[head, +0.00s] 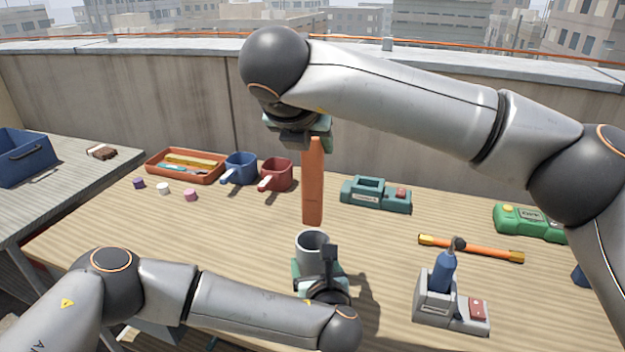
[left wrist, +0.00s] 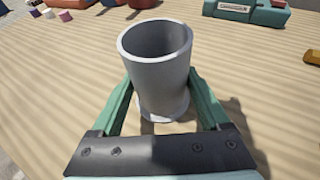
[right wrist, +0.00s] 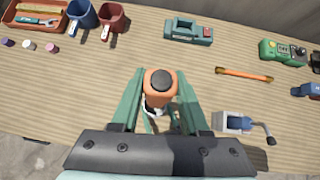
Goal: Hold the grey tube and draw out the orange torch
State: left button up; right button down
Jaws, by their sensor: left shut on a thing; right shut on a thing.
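The grey tube (head: 311,243) stands upright on the table in the head view, its mouth open and dark inside. My left gripper (head: 318,280) is shut on the tube from the near side; the left wrist view shows its green fingers on both sides of the tube (left wrist: 160,75). The orange torch (head: 313,185) hangs upright above the tube, its lower end just above the rim and apart from it. My right gripper (head: 308,130) is shut on the torch's top end. The right wrist view shows the torch (right wrist: 160,88) end-on between the fingers, hiding most of the tube.
A red mug (head: 277,174), a blue mug (head: 240,168) and an orange tray (head: 150,165) stand behind left. A teal device (head: 377,195) is behind right. An orange bar (head: 480,249) and a grey stand with a blue tool (head: 436,300) lie to the right.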

jog(key=shift+r, duration=2)
pick_arm(q)
jog(key=o, duration=1.3)
